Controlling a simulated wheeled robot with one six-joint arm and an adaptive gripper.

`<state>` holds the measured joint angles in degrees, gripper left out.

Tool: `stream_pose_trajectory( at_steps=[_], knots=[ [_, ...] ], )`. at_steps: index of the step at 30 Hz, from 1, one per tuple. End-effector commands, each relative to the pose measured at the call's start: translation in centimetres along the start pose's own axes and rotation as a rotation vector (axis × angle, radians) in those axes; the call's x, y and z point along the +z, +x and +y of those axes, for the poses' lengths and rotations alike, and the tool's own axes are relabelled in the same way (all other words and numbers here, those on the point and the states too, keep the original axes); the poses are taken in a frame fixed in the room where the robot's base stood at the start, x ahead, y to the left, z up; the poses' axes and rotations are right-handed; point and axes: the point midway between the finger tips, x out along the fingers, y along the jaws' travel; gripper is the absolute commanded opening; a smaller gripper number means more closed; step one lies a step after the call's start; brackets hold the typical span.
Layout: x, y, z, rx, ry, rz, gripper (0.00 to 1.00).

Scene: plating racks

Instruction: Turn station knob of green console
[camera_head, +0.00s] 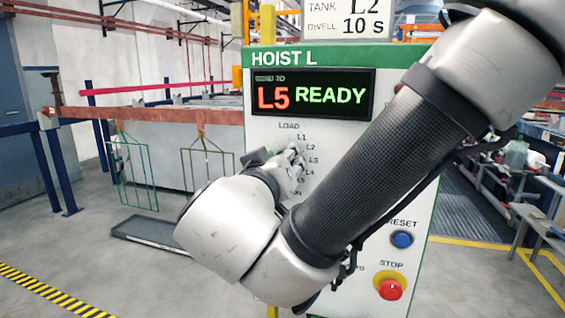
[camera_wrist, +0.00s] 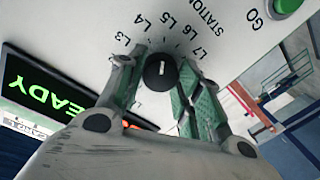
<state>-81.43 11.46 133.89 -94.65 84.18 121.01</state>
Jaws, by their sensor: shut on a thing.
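The green-trimmed console (camera_head: 258,95) marked HOIST L stands upright in front of me, its display (camera_head: 313,95) reading "L5 READY". My gripper (camera_head: 290,168) is at its face, beside the L1 to L4 labels. In the wrist view, the station knob (camera_wrist: 160,71) is round and black with a short white mark. The fingers of my gripper (camera_wrist: 156,66) are shut on it from both sides. Labels L3 to L7 and STATION curve around it. Which label the white mark points to is hard to tell. My gripper and arm hide the knob in the head view.
A blue RESET button (camera_head: 401,240) and a red STOP button (camera_head: 390,290) are low on the console's right. A green GO button (camera_wrist: 287,5) shows in the wrist view. A sign (camera_head: 347,18) above reads tank L2, dwell 10 s. Wire racks (camera_head: 207,165) hang at left.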

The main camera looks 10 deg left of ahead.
Motion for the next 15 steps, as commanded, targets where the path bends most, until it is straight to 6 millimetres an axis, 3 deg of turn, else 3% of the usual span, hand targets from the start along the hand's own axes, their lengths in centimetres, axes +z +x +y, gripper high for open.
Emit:
stream_pose_trajectory(
  at_steps=[15],
  knots=[
    [0.30, 0.00, -0.06, -0.003, 0.097, 0.003, 0.11]
  ],
)
